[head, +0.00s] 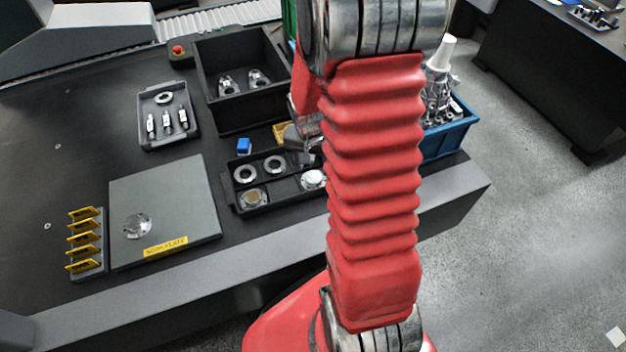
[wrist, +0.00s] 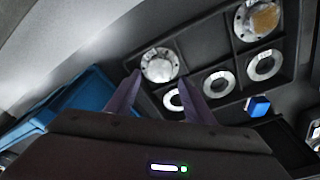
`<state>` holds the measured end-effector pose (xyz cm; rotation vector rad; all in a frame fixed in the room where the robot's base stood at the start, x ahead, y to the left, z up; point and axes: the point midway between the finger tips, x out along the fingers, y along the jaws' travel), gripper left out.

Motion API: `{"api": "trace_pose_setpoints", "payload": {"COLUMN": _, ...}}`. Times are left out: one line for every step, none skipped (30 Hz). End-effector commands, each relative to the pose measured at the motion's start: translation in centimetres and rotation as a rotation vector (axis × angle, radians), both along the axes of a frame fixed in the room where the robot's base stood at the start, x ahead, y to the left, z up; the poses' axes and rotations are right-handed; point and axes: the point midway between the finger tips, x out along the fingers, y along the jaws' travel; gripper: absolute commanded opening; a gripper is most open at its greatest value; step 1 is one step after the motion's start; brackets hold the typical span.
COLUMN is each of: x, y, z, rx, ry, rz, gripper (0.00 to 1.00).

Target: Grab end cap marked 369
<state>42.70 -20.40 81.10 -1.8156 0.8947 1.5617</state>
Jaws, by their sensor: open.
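A round metal end cap (head: 313,179) sits in the front right compartment of a dark divided tray; it also shows in the wrist view (wrist: 159,64). Another round cap (head: 253,197) with a brownish face sits in the front left compartment, also in the wrist view (wrist: 258,17). A third round disc (head: 137,225) lies on a grey plate. No marking 369 is legible on any of them. My gripper (wrist: 161,79) is open and empty; its fingertips appear on either side of the first cap's near edge, above the tray. My arm hides much of the gripper in the head view.
The divided tray (head: 235,207) also holds flat rings (wrist: 219,84). A blue block (head: 244,146) stands behind it. A deep black bin (head: 215,80), a small tray of parts (head: 145,143) and a blue crate (head: 450,143) stand around. The grey plate (head: 185,200) lies left.

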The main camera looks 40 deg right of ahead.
Motion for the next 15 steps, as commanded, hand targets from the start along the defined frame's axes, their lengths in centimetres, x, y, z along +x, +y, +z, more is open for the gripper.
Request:
{"api": "trace_pose_setpoints", "payload": {"x": 0.0, "y": 0.0, "z": 0.0, "rx": 0.0, "ry": 0.0, "rz": 0.0, "gripper": 0.48}}
{"api": "trace_pose_setpoints", "payload": {"x": 0.0, "y": 0.0, "z": 0.0, "rx": 0.0, "ry": 0.0, "rz": 0.0, "gripper": 0.48}}
{"api": "trace_pose_setpoints", "payload": {"x": 0.0, "y": 0.0, "z": 0.0, "rx": 0.0, "ry": 0.0, "rz": 0.0, "gripper": 0.48}}
{"api": "trace_pose_setpoints", "payload": {"x": 0.0, "y": 0.0, "z": 0.0, "rx": 0.0, "ry": 0.0, "rz": 0.0, "gripper": 0.48}}
{"api": "trace_pose_setpoints", "payload": {"x": 0.0, "y": 0.0, "z": 0.0, "rx": 0.0, "ry": 0.0, "rz": 0.0, "gripper": 0.48}}
{"api": "trace_pose_setpoints", "payload": {"x": 0.0, "y": 0.0, "z": 0.0, "rx": 0.0, "ry": 0.0, "rz": 0.0, "gripper": 0.48}}
{"api": "trace_pose_setpoints", "payload": {"x": 0.0, "y": 0.0, "z": 0.0, "rx": 0.0, "ry": 0.0, "rz": 0.0, "gripper": 0.48}}
{"api": "trace_pose_setpoints", "payload": {"x": 0.0, "y": 0.0, "z": -0.1, "rx": 0.0, "ry": 0.001, "rz": 0.0, "gripper": 0.48}}
{"api": "trace_pose_setpoints", "payload": {"x": 0.0, "y": 0.0, "z": -0.3, "rx": 0.0, "ry": 0.001, "rz": 0.0, "gripper": 0.48}}
{"api": "trace_pose_setpoints", "payload": {"x": 0.0, "y": -0.1, "z": -0.4, "rx": 0.0, "ry": 0.001, "rz": 0.0, "gripper": 0.48}}
{"api": "trace_pose_setpoints", "payload": {"x": 0.0, "y": -0.1, "z": -0.6, "rx": 0.001, "ry": 0.002, "rz": 0.0, "gripper": 0.48}}
{"api": "trace_pose_setpoints", "payload": {"x": 0.0, "y": -0.1, "z": -1.0, "rx": 0.0, "ry": 0.003, "rz": 0.0, "gripper": 0.48}}
{"api": "trace_pose_setpoints", "payload": {"x": 0.1, "y": -0.2, "z": -1.3, "rx": 0.0, "ry": 0.003, "rz": 0.0, "gripper": 0.48}}
{"api": "trace_pose_setpoints", "payload": {"x": 0.1, "y": -0.2, "z": -1.6, "rx": 0.0, "ry": 0.003, "rz": 0.001, "gripper": 0.48}}
{"api": "trace_pose_setpoints", "payload": {"x": 0.1, "y": -0.2, "z": -2.0, "rx": 0.001, "ry": 0.004, "rz": 0.001, "gripper": 0.48}}
